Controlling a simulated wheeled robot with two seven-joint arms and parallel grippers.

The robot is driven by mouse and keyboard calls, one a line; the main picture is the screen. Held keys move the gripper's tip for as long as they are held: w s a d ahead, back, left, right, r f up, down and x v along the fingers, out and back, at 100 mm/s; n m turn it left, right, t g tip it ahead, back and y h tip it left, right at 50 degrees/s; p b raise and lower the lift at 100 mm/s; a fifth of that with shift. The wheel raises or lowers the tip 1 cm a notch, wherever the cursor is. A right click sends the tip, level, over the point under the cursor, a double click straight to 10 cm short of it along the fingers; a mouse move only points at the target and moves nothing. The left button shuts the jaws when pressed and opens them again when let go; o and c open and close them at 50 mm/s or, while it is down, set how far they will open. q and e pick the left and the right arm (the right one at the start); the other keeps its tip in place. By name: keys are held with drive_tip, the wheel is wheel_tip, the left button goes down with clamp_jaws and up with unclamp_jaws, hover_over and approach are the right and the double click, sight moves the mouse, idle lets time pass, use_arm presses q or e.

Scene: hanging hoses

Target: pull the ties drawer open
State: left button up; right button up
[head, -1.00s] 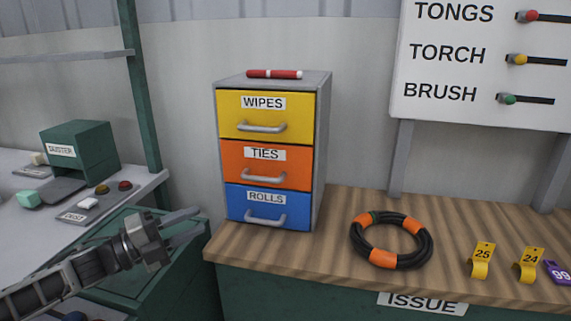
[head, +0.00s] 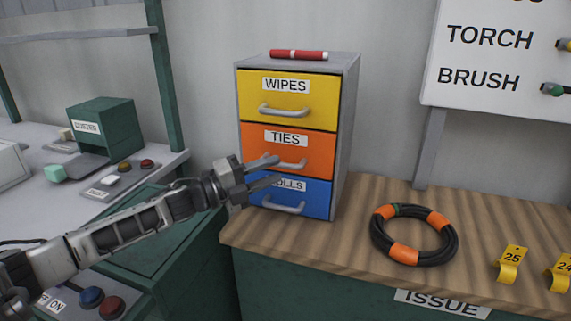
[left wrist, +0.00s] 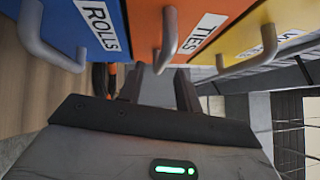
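The orange ties drawer (head: 318,147) is the middle one in a grey cabinet (head: 346,130). It looks closed, level with the drawers above and below. Its grey bar handle (head: 294,164) is partly hidden by my left gripper (head: 280,168) in the head view. In the left wrist view the ties handle (left wrist: 168,38) is straight ahead, in line with the gap between my fingers (left wrist: 160,88). My left gripper is open and empty, its fingers pointing at the drawer front. I cannot tell whether a finger touches the handle. My right gripper is in neither view.
The yellow wipes drawer (head: 306,92) is above and the blue rolls drawer (head: 315,199) below, both closed with similar handles. A red marker (head: 298,55) lies on the cabinet top. A black hose coil (head: 412,255) lies on the wooden bench (head: 345,240) to the right.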

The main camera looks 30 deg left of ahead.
sight(282, 167)
use_arm(q)
drive_tip(key=shift+p+x, duration=0.35)
drive_tip(key=shift+x, duration=1.85)
clamp_jaws()
